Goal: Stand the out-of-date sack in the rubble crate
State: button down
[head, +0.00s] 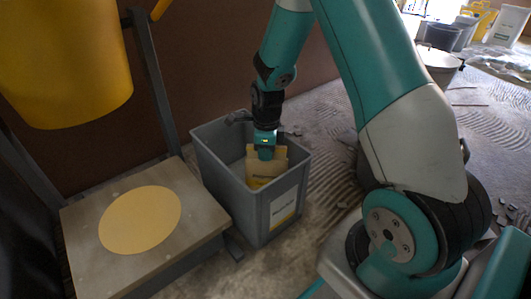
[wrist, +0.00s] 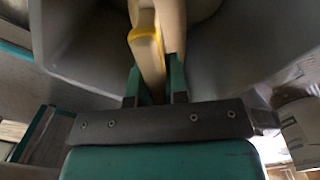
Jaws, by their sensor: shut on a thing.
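The rubble crate (head: 231,190) is a grey, open-topped box with a white and yellow label on its front, standing on the floor left of my arm. My gripper (head: 265,152) reaches down into its mouth. It is shut on a tan sack with yellow (head: 262,170), whose upper part shows inside the crate. The sack's lower part is hidden by the crate wall, so I cannot tell whether it touches the bottom. In the wrist view, the sack's edge (wrist: 147,50) is between the two fingers (wrist: 155,85), with grey crate walls (wrist: 75,35) around it.
A low platform with a round yellow disc (head: 140,219) stands left of the crate, under a large yellow bucket-like container (head: 65,60). Rubble lies on the floor. A white bucket (head: 438,65) and other containers stand at the back right.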

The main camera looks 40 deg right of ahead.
jog(key=shift+f, duration=0.55)
jog(key=c, duration=1.1)
grip_release()
